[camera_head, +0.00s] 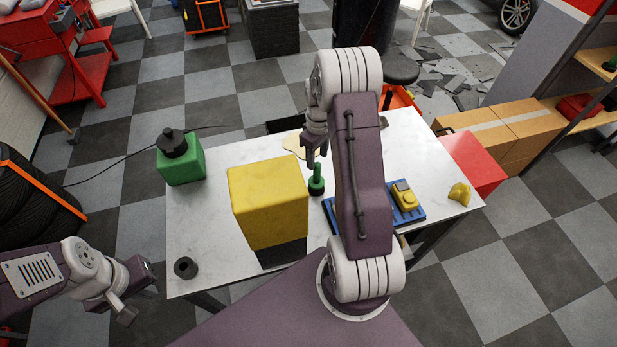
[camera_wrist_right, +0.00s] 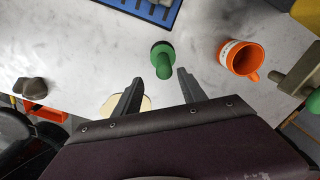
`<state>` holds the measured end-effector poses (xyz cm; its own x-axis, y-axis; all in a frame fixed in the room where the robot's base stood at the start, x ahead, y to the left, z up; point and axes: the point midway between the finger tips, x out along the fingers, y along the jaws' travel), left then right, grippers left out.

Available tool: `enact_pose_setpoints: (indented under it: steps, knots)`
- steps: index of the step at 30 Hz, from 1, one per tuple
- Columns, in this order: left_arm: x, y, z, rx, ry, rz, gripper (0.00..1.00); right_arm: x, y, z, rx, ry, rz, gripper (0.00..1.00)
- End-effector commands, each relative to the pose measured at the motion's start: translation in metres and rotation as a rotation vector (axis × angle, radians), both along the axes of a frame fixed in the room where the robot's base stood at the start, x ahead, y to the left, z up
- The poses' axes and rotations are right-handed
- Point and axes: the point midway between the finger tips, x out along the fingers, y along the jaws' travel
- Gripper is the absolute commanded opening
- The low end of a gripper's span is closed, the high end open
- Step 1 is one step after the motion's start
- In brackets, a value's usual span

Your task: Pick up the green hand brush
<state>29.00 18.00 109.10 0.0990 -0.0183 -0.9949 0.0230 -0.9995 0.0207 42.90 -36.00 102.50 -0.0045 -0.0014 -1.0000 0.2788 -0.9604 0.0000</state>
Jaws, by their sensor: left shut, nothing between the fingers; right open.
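The green hand brush (camera_head: 316,179) stands upright on the white table, right of the big yellow box, with its handle pointing up. In the right wrist view the brush (camera_wrist_right: 163,60) is just beyond the fingertips, roughly in line with the gap between them. My right gripper (camera_head: 315,155) is open and empty, over the table just above and behind the brush. Its two spread fingers show in the wrist view (camera_wrist_right: 160,78). My left gripper (camera_head: 134,302) is shut and empty, off the table's left front side.
The yellow box (camera_head: 268,200) stands close left of the brush. A blue tray (camera_head: 410,213) bears a yellow device. An orange mug (camera_wrist_right: 241,58) stands near the brush. A green canister (camera_head: 181,166), a dark ring (camera_head: 186,268) and a yellow lump (camera_head: 459,194) are on the table.

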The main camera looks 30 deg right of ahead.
Motion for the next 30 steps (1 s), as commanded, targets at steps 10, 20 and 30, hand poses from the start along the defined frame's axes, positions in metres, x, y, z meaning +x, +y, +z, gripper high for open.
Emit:
enact_pose_setpoints:
  steps: [10, 20, 30]
  knots:
    - [0.0, 0.0, 0.013, 0.0, 0.0, 0.0, 0.0, -0.002, 0.003, -0.028, 0.001, 0.002, 0.0, 0.49]
    - [0.0, 0.0, 0.027, 0.0, 0.0, 0.0, 0.0, -0.004, 0.008, -0.074, 0.0, 0.0, -0.001, 0.49]
    - [0.0, 0.0, 0.026, 0.0, 0.0, 0.0, 0.0, -0.004, 0.008, -0.075, 0.0, -0.001, -0.001, 0.04]
